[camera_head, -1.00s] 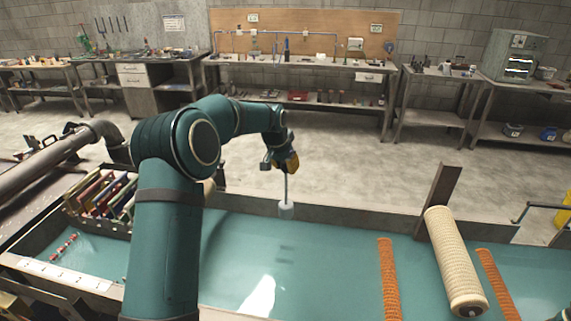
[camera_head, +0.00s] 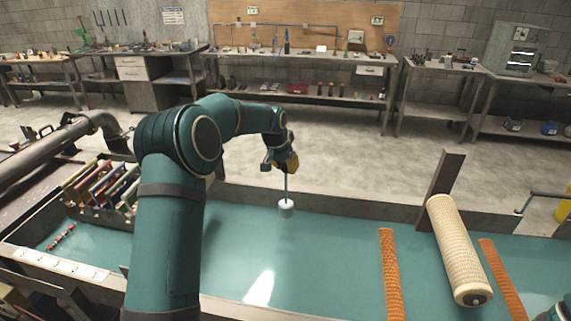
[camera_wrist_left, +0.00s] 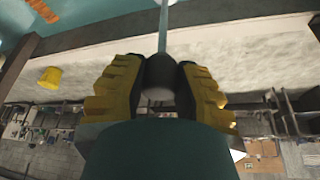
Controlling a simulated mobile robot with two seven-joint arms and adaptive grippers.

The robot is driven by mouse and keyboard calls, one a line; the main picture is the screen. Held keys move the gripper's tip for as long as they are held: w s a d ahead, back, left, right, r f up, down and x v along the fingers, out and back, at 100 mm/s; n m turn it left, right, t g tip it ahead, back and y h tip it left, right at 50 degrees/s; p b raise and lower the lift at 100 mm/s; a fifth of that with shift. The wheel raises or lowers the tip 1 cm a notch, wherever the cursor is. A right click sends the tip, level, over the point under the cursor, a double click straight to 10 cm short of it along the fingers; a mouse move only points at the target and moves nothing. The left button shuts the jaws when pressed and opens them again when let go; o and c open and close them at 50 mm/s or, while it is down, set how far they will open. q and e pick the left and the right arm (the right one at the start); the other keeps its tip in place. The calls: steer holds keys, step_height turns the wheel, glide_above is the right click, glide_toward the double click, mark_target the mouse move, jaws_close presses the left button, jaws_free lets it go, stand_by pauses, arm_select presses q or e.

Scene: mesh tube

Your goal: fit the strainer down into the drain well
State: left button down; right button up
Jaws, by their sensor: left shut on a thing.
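My left gripper (camera_head: 286,164) is shut on a thin grey rod (camera_head: 287,188) with a white cylindrical end (camera_head: 286,208). The rod hangs almost upright, its white end over the teal surface near the tray's far wall; I cannot tell if it touches. In the left wrist view the yellow-padded fingers (camera_wrist_left: 160,80) close around a dark and grey piece at the rod (camera_wrist_left: 163,30). A cream mesh tube (camera_head: 459,250), perhaps the strainer, lies tilted at the right, well apart from this gripper. I cannot make out a drain well. My right gripper is out of view.
The teal-floored tray (camera_head: 330,245) has raised grey walls. Orange strips (camera_head: 390,275) lie beside the mesh tube, and a dark upright post (camera_head: 442,188) stands behind it. A rack of coloured pieces (camera_head: 103,190) fills the left corner. The tray's middle is clear.

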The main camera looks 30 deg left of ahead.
mark_target(285, 200)
arm_select(q)
steer(key=shift+f+b, duration=1.15)
steer(key=shift+f, duration=0.8)
steer(key=shift+f+b, duration=2.6)
steer(key=shift+f, duration=1.75)
steer(key=shift+f+b, duration=0.7)
steer(key=shift+f, duration=0.4)
steer(key=shift+f+b, duration=0.85)
steer(key=shift+f, duration=0.6)
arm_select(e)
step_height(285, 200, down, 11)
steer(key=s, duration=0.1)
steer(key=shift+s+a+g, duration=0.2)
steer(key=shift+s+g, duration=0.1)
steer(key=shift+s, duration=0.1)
arm_select(q)
steer(key=shift+f, duration=0.1)
steer(key=c, duration=0.7)
jaws_free()
